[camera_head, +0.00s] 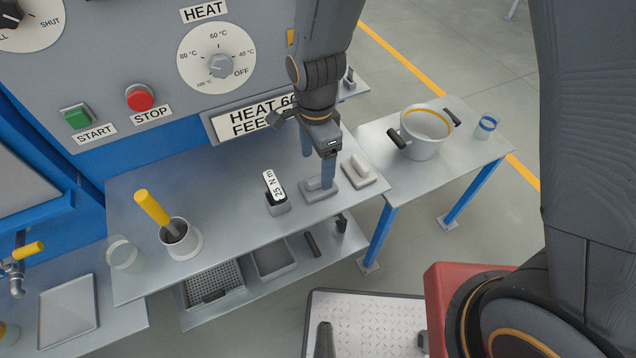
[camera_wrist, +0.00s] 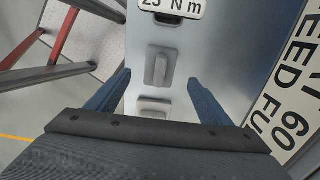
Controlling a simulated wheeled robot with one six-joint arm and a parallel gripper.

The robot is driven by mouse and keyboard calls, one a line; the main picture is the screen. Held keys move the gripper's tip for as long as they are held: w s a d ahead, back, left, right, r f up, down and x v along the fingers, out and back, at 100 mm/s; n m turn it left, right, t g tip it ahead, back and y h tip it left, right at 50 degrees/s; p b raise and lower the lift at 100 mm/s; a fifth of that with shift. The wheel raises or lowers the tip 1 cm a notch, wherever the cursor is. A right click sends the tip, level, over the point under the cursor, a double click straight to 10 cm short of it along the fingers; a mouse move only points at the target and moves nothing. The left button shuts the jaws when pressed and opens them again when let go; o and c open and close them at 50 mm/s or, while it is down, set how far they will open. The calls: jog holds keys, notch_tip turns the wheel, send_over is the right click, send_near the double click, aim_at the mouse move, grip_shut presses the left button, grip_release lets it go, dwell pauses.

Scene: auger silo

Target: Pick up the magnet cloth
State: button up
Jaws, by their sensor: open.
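Two small pale pads lie on the metal bench. One is a grey pad with a raised grip (camera_head: 318,191), which also shows in the wrist view (camera_wrist: 161,66). The other is a lighter, rounded block (camera_head: 359,171), lower in the wrist view (camera_wrist: 153,104) and partly hidden by my gripper's body. I cannot tell for certain which is the magnet cloth. My gripper (camera_head: 318,172) points down above the bench by these pads, its blue fingers apart and empty. In the wrist view the grey pad appears between the fingertips. In the head view one finger hides part of it.
A black tool with a "25 N m" label (camera_head: 276,192) stands left of the pads. A white cup with a yellow-handled tool (camera_head: 182,240) is farther left. A pot (camera_head: 423,133) stands on the right side table (camera_head: 383,145). The control panel (camera_head: 120,60) rises behind.

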aim_at(318, 178)
jog(key=shift+w+d+f+p, duration=0.1)
jog(key=shift+f+p, duration=0.5)
jog(key=shift+f, duration=1.25)
jog(key=shift+d+f+p, duration=0.1)
jog(key=shift+f+p, duration=0.45)
jog(key=shift+f, duration=1.25)
jog(key=c, duration=1.2)
jog(key=shift+r, duration=0.1)
